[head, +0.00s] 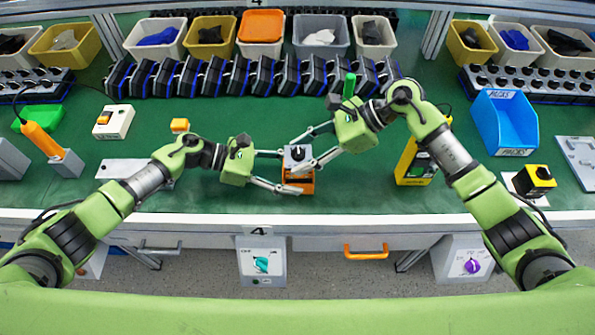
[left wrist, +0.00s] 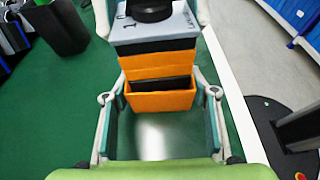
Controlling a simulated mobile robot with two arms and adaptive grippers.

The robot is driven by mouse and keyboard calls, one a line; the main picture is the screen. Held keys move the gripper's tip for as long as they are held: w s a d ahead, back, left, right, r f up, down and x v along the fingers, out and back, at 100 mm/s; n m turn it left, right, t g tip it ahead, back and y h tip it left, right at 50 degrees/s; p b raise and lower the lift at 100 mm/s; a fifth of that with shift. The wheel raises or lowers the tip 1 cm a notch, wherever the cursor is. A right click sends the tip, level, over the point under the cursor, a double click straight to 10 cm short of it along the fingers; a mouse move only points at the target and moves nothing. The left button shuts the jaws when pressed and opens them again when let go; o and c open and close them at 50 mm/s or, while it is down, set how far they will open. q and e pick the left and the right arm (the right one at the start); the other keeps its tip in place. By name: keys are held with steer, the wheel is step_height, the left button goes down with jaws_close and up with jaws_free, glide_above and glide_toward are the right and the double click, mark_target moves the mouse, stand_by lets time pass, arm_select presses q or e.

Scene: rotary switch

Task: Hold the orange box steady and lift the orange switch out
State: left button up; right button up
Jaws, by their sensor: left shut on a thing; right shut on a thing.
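The orange box (head: 301,186) stands near the front of the green bench in the head view. In the left wrist view the orange box (left wrist: 160,101) shows a dark opening at its top. My left gripper (head: 291,172) is shut around its sides. The switch (head: 297,153) has a grey top plate and a black knob; its orange lower body (left wrist: 157,66) shows above the box rim in the left wrist view. My right gripper (head: 295,157) is shut on the switch from the right. How deep the switch sits in the box is hard to tell.
A row of black-and-blue units (head: 250,76) lines the back. A white switch box (head: 114,121) is on the left. Bare green bench lies around the orange box.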

arm_select(q)
steer(key=shift+f, duration=0.1)
arm_select(e)
steer(key=shift+r, duration=1.95)
arm_select(q)
steer(key=o, duration=1.2)
steer(key=shift+a, duration=0.15)
steer(key=v, duration=1.1)
steer(key=shift+a+r, duration=0.2)
steer(key=shift+a, duration=0.15)
